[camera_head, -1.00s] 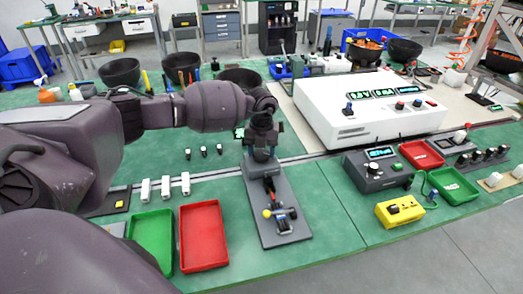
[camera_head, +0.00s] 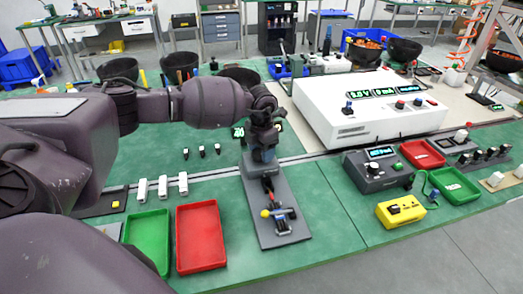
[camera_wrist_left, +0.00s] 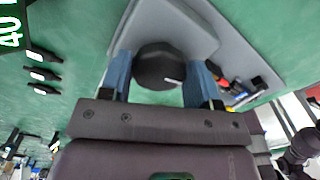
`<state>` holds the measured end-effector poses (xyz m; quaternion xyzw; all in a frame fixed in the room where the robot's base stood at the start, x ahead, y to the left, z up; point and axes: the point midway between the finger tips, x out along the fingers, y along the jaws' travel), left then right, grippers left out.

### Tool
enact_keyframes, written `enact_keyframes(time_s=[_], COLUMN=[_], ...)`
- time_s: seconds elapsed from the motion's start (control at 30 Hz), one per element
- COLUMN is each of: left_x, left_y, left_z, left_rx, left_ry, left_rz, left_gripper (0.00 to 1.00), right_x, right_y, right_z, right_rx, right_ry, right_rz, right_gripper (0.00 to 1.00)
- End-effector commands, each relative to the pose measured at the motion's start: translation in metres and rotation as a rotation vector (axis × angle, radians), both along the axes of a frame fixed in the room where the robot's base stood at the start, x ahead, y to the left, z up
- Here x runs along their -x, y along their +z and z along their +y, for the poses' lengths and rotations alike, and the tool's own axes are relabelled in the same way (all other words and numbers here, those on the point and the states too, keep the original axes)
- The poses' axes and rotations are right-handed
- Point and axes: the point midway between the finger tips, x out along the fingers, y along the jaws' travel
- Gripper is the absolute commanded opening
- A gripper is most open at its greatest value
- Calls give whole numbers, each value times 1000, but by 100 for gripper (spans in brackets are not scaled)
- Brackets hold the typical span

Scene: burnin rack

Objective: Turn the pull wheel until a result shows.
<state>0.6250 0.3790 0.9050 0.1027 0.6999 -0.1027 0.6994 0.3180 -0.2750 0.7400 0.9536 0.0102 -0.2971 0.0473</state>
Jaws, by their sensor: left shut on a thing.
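The pull wheel is a dark round knob (camera_wrist_left: 158,66) with a small white mark, on a grey base plate (camera_wrist_left: 190,28) in the left wrist view. My left gripper (camera_head: 264,150) reaches down over the back of the grey pull tester plate (camera_head: 275,236) in the head view. Its two blue fingers (camera_wrist_left: 158,85) stand on either side of the knob and are shut on it. In the head view the gripper hides the knob. A small green-lit display (camera_head: 238,131) is partly behind the gripper; its reading is too small to tell. My right gripper is not in view.
A green tray (camera_head: 146,243) and a red tray (camera_head: 201,238) lie left of the plate. A white bench instrument (camera_head: 365,108) and a grey control box (camera_head: 377,170) stand right. A yellow box (camera_head: 400,211) sits near the front edge. Several small black parts (camera_head: 202,152) lie left.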

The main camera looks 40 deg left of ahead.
Motion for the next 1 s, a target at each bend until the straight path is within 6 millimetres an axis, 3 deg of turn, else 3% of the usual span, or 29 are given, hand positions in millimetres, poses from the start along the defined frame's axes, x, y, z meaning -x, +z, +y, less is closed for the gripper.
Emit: enact_keyframes(time_s=[0.7, 0.73, 0.9, 1.0], left_x=[0, 0, 0, 0], left_y=[1, 1, 1, 0], left_z=[0, 0, 0, 0], left_rx=[0, 0, 0, 0], left_ry=[-79, -79, -79, -78], left_rz=[-2, -2, -2, -1], left_gripper=[33, 58, 82, 82], right_x=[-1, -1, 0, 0], right_y=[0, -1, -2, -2], right_z=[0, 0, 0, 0], right_rx=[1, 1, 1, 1], right_ry=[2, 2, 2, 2], right_rz=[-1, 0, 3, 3], right_gripper=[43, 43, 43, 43])
